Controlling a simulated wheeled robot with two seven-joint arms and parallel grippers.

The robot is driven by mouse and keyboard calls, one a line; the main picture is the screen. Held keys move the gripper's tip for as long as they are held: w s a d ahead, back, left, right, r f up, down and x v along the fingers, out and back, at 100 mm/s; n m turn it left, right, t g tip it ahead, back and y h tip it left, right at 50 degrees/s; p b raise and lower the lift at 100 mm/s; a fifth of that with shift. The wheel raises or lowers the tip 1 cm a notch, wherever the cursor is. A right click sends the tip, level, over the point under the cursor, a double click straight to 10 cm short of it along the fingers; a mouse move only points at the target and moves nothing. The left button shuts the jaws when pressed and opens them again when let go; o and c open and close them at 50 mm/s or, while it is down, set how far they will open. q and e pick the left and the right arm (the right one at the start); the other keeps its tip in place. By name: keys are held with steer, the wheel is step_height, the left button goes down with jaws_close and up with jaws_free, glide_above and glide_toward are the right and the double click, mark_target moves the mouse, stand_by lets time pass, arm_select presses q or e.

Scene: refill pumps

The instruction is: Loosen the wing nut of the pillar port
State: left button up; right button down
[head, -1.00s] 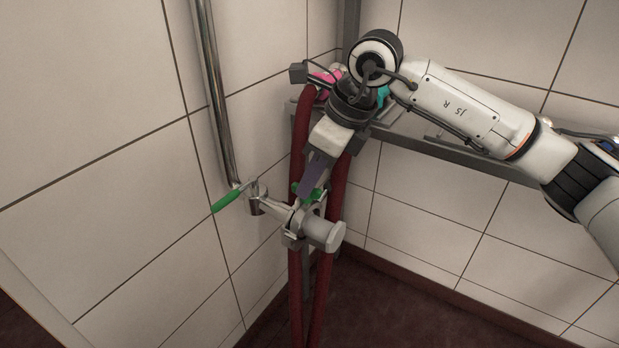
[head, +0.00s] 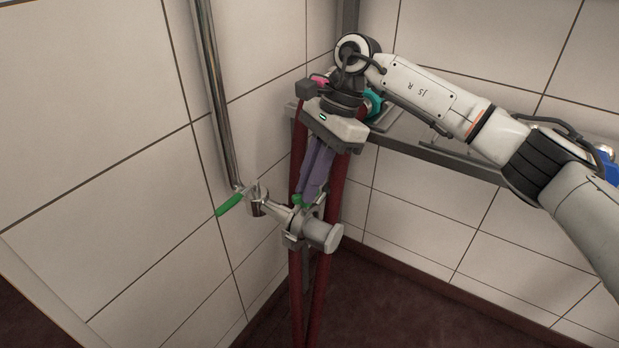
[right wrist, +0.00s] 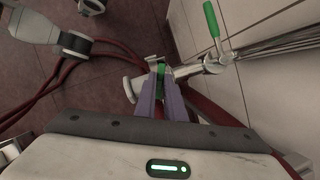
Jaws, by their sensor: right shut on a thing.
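The pillar port (head: 318,235) is a grey metal fitting with a round end, low in the middle of the head view. Its green wing nut (head: 299,201) sits on top, mostly hidden by my fingers. In the right wrist view the wing nut (right wrist: 159,69) shows green between the two purple fingertips. My right gripper (head: 306,196) reaches down from above and is shut on the wing nut; it also shows in the right wrist view (right wrist: 160,78).
A steel pipe (head: 219,95) with a green-handled valve (head: 230,204) runs down the tiled wall, left of the port. Dark red hoses (head: 322,280) hang behind and below the port. A grey shelf (head: 440,160) stands behind my right arm. The floor at right is clear.

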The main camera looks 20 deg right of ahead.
steer(key=n, duration=0.2)
steer(key=shift+w+r+n+g, duration=0.1)
steer(key=shift+n+g, duration=0.2)
steer(key=shift+g, duration=0.1)
steer(key=shift+n+g+h+p, duration=0.4)
steer(key=shift+n, duration=0.8)
steer(key=c, duration=1.8)
jaws_free()
steer(key=shift+c, duration=0.2)
steer(key=p+v, duration=0.1)
steer(key=v, duration=0.9)
